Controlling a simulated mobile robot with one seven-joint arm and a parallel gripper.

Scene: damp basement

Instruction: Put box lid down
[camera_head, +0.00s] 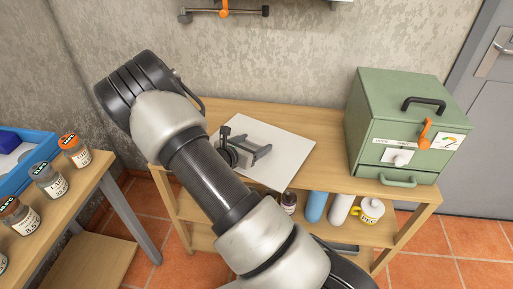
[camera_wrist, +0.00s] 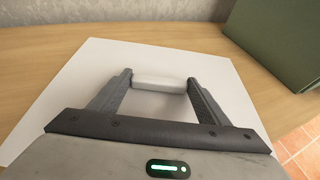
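The box lid appears to be the thin white square panel (camera_head: 290,150) over the wooden table, left of the green box; a corner reaches past the table's front edge. In the wrist view the panel (camera_wrist: 90,70) has a white bar handle (camera_wrist: 160,85) at its middle. My gripper (camera_head: 258,154) is over the panel. In the wrist view its fingers (camera_wrist: 160,86) stand at the two ends of the handle and seem to touch them. I cannot tell whether the panel rests flat on the table or hangs just above it.
A green box (camera_head: 400,125) with a black top handle and an orange lever stands on the table's right end. Jars (camera_head: 50,180) and a blue crate (camera_head: 30,165) are at left. The concrete wall is behind.

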